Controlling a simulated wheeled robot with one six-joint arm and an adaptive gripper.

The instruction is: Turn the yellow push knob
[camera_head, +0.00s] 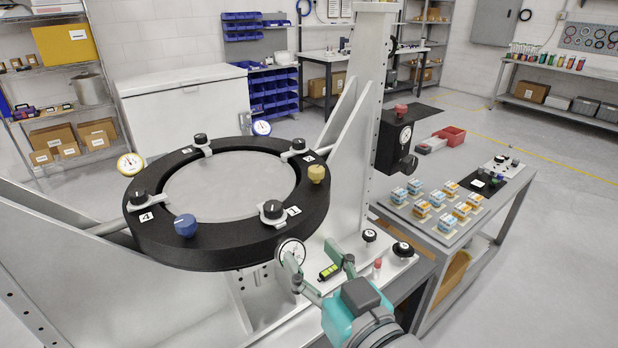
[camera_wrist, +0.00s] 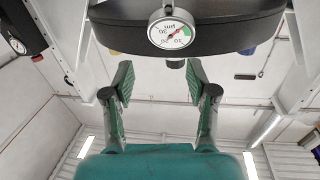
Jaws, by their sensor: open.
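The yellow push knob (camera_head: 317,173) stands on the right side of the black ring fixture (camera_head: 235,252), beside a black clamp knob. A small patch of yellow (camera_wrist: 115,52) shows under the ring's edge in the wrist view, probably the same knob. My gripper (camera_head: 311,254) is open and empty, in front of and below the ring's near right edge, apart from the yellow knob. Its two green-padded fingers (camera_wrist: 158,66) are spread in the wrist view. A round white dial gauge (camera_head: 291,252) on the ring's rim is close to the left fingertip; it also shows in the wrist view (camera_wrist: 171,29).
A blue knob (camera_head: 185,225) and several black clamp knobs sit on the ring. A grey upright column (camera_head: 371,100) with a black gauge box (camera_head: 394,140) rises to the right. A side table (camera_head: 400,212) holds several small boxes.

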